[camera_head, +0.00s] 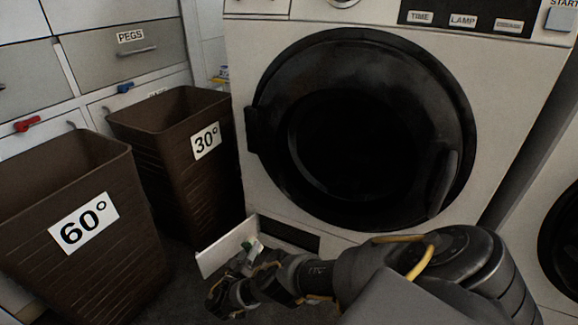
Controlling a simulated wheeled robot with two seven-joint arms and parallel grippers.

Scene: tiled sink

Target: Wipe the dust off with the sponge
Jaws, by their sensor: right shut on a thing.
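My right gripper (243,262) is low in front of the washing machine, beside a white flap (226,247) that stands out from the machine's base. It is shut on a small green and white thing (250,243). Most of that thing is hidden, so I cannot tell whether it is the sponge. I cannot tell whether it touches the flap. No other sponge and no dust can be made out. My left gripper is not in view.
The washing machine (246,190) has a closed round dark door (365,125) and a dark slot (288,236) at its base. Brown bins marked 60° (100,265) and 30° (170,135) stand at left. Drawers (125,52) are behind them. Another machine (535,205) stands at right.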

